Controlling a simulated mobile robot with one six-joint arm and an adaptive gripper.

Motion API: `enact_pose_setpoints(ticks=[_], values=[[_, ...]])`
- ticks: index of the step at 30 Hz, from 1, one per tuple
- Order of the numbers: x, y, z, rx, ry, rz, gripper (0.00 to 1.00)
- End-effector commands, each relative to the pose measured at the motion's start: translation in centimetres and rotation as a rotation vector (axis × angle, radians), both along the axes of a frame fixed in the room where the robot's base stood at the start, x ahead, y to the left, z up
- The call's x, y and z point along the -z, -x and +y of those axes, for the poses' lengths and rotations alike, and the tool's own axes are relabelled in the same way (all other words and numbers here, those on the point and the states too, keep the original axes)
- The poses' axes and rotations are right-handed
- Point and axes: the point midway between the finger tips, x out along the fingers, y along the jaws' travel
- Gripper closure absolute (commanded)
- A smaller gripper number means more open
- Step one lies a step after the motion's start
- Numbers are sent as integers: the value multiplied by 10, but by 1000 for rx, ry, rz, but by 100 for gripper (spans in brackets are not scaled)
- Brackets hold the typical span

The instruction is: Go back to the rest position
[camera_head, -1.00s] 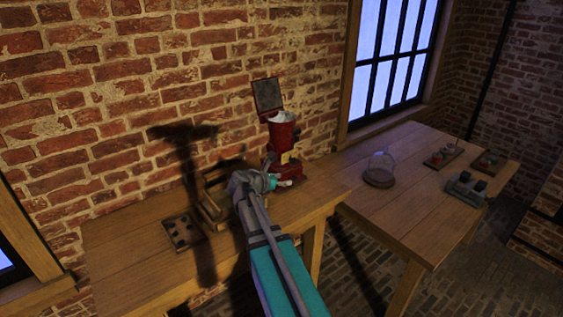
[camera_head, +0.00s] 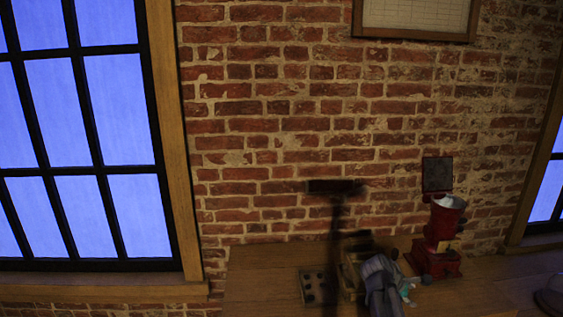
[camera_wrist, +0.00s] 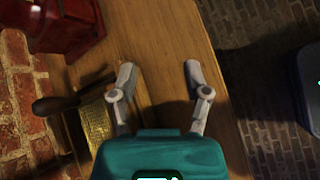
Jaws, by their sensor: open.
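My gripper (camera_wrist: 158,78) is open in the wrist view, its two grey fingers apart with only bare wooden bench top between them. In the head view my gripper and wrist (camera_head: 408,287) are low in the picture, in front of the bench and left of the red grinder-like device (camera_head: 441,238). The red device also shows at the top left of the wrist view (camera_wrist: 68,22). Nothing is held. The arm hides part of a wooden holder (camera_head: 352,268) on the bench.
The wooden bench (camera_head: 255,285) stands against a brick wall. A dark plate with holes (camera_head: 314,286) lies left of the holder. In the wrist view a dark handle (camera_wrist: 55,105) and a brass-coloured piece (camera_wrist: 97,120) are left of the fingers. A glass dome (camera_head: 552,292) is at the right edge.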

Motion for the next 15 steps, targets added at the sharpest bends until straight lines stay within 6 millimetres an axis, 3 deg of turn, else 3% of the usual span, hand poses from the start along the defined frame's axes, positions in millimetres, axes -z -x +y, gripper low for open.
enact_pose_setpoints(ticks=[15], values=[[49, 59, 129, 602, -554, -298, 39]])
